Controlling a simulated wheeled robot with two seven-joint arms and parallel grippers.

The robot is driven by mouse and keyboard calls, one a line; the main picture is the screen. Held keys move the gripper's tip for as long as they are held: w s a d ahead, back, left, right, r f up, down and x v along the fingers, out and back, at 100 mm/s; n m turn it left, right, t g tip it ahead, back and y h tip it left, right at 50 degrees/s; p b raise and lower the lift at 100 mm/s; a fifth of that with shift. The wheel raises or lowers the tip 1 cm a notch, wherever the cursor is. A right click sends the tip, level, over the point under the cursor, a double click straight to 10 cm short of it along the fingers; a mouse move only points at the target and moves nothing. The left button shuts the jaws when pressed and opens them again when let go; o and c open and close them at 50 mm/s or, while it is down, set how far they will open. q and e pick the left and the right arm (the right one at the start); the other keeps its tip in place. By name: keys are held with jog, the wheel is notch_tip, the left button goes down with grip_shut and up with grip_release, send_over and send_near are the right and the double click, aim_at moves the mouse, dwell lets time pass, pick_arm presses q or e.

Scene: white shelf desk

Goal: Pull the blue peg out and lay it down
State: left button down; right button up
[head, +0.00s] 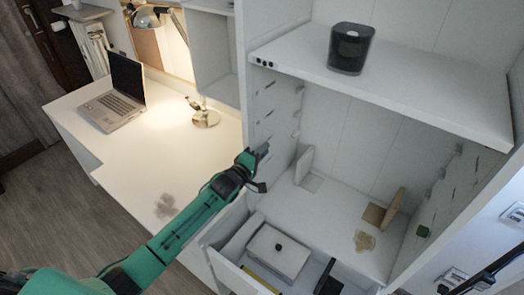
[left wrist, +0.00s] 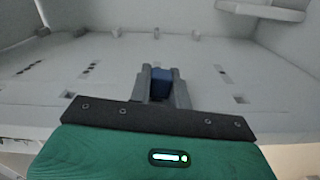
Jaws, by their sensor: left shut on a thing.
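My left gripper (head: 258,168) reaches in from the lower left to the inner left side wall of the white shelf unit. In the left wrist view its two grey fingers (left wrist: 161,88) are shut on the blue peg (left wrist: 161,80). The peg shows as a small dark blue block between the fingers. In the head view the peg cannot be made out at the gripper. Whether its far end is in a hole of the panel (left wrist: 105,75) is hidden. My right gripper does not show clearly in either view.
An open drawer (head: 238,270) with a white box (head: 277,253) is below my left gripper. The shelf floor (head: 325,205) holds a wooden bookend (head: 393,210). A black device (head: 350,48) stands on the upper shelf. A laptop (head: 112,97) and lamp (head: 205,118) stand on the desk.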

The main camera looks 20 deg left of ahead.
pick_arm(q)
jog(key=shift+r+m, duration=0.2)
jog(key=shift+m, duration=0.2)
jog(key=shift+w+r, duration=0.1)
jog(key=shift+r, duration=0.05)
jog(key=shift+s+d+r+p, duration=0.1)
jog(key=shift+s+d+p, duration=0.1)
jog(key=shift+d, duration=0.25)
jog(key=shift+s+d+r+p, duration=0.1)
jog(key=shift+d+p, duration=0.1)
jog(key=shift+d, duration=0.2)
jog(key=shift+s+d+f, duration=0.15)
jog(key=shift+d+f, duration=0.1)
dwell(0.3)
jog(key=shift+f, duration=0.1)
jog(key=shift+s+d+p, duration=0.25)
jog(key=shift+d+p, duration=0.05)
jog(key=shift+d, duration=0.3)
dwell(0.6)
jog(key=shift+s+d+p, duration=0.15)
jog(key=shift+s+d, duration=0.1)
jog(key=shift+d, duration=0.4)
jog(key=shift+s+d+p, duration=0.15)
jog(key=shift+s+d, duration=0.05)
jog(key=shift+d, duration=0.4)
